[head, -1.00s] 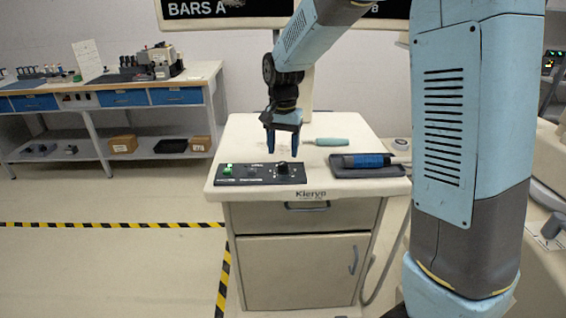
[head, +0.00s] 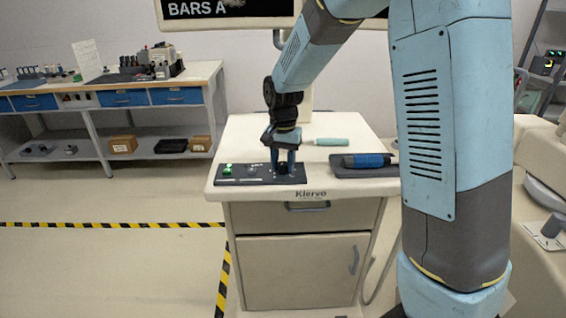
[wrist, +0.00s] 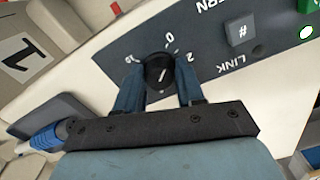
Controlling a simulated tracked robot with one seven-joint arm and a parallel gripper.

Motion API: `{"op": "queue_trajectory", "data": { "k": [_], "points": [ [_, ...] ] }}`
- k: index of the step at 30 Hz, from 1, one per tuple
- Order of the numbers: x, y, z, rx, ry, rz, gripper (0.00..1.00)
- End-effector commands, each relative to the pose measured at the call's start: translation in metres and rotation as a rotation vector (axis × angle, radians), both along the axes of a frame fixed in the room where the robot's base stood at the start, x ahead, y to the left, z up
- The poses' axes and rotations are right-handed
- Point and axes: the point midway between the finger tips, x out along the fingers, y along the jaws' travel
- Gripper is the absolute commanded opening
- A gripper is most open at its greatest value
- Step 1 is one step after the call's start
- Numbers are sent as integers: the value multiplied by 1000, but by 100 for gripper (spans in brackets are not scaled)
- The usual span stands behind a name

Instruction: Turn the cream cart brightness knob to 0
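The cream cart (head: 252,255) stands in the middle of the head view, with a black control panel (head: 243,173) at the front left of its top. The brightness knob (wrist: 158,72) is black and round with a white pointer mark; white scale marks including 0 and 2 surround it in the wrist view. My gripper (head: 283,166) is low over the panel's right part, pointing down. In the wrist view, its blue fingers (wrist: 158,84) stand on either side of the knob, apart; I cannot make out whether they touch it. In the head view the fingers largely hide the knob.
The panel also has a green lit button (head: 227,169) and a grey # key (wrist: 239,33). A dark tray (head: 350,172) with a blue-handled tool (head: 367,160) lies right of the panel. A teal-handled tool (head: 331,142) lies behind. A workbench (head: 85,112) stands at left.

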Motion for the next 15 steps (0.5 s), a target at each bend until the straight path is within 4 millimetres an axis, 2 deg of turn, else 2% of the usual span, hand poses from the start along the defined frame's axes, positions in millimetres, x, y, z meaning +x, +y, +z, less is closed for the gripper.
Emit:
{"op": "queue_trajectory", "data": {
  "k": [2,10,15],
  "points": [
    [0,0,0,0,0,0,30],
    [0,0,0,0,0,0,4],
    [0,0,0,1,0,24,2]
  ]
}}
